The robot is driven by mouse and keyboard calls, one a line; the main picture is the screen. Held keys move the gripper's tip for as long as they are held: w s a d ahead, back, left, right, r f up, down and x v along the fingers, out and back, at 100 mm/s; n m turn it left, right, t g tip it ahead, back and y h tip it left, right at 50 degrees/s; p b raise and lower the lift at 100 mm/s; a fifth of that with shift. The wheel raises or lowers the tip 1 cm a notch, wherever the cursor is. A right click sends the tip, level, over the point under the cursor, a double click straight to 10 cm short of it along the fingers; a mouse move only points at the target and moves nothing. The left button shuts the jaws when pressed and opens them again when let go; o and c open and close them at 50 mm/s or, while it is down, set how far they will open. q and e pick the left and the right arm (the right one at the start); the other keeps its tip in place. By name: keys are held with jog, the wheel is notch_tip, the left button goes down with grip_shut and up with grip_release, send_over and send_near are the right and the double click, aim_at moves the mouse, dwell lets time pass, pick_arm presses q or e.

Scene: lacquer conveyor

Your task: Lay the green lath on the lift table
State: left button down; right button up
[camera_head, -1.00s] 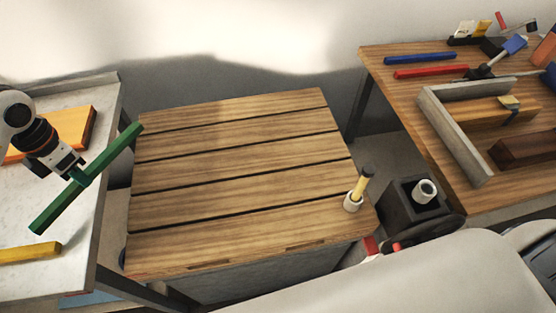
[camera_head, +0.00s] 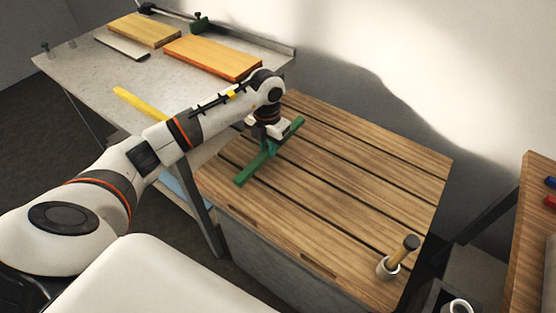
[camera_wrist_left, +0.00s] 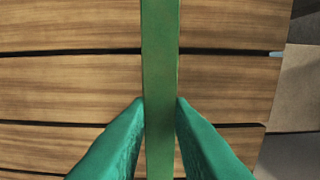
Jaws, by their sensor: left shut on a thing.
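The green lath (camera_head: 244,177) is a long thin bar at the left part of the slatted wooden lift table (camera_head: 345,180) in the head view. My left gripper (camera_head: 269,147) is shut on it near its middle, from above. In the left wrist view the lath (camera_wrist_left: 160,45) runs up and down between the green fingers (camera_wrist_left: 160,108), across the gaps of the slats (camera_wrist_left: 70,85). The lath lies over the table top. I cannot tell whether it touches the wood. My right gripper is not in view.
A mallet-like tool in a white cup (camera_head: 388,267) stands at the table's near right corner. The grey bench (camera_head: 90,75) at left holds orange-yellow boards (camera_head: 212,58) and a yellow bar (camera_head: 140,103). A wooden bench (camera_head: 530,235) is at right. The lift table's middle is clear.

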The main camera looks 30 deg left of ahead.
aim_at(270, 169)
pick_arm(q)
notch_tip(270, 169, down, 6)
jog(key=shift+d+r, duration=0.15)
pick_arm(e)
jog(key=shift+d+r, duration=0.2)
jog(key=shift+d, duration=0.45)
pick_arm(q)
jog(key=shift+f, duration=0.2)
jog(key=c, duration=1.3)
grip_release()
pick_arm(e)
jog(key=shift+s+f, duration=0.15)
